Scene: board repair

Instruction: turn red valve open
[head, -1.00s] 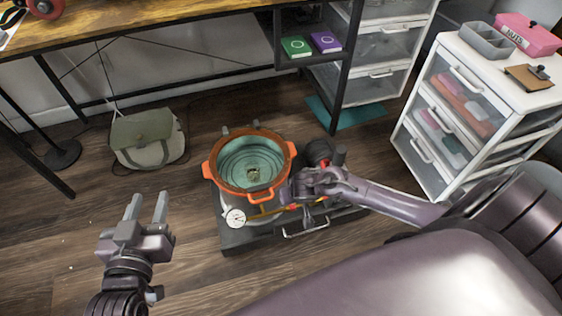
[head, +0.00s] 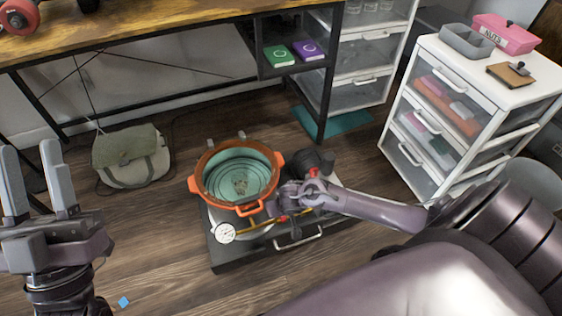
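An orange-rimmed pot (head: 201,170) with a teal inside stands on a dark platform (head: 230,262). A white dial gauge (head: 225,232) and a yellow pipe (head: 258,227) are at its front. A small red part (head: 283,219) shows on the pipe line below my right gripper (head: 287,196); it may be the red valve, largely hidden. Another red bit (head: 313,172) shows just behind that gripper. My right gripper is at the pot's right side; its fingertips are too small and covered to read. My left gripper (head: 34,158) is open and empty at the left, away from the pot.
A dark pump-like unit (head: 316,160) stands behind my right gripper. A green-grey bag (head: 131,155) lies on the floor at left. A white drawer unit (head: 470,70) stands at right, a wooden desk (head: 150,35) behind.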

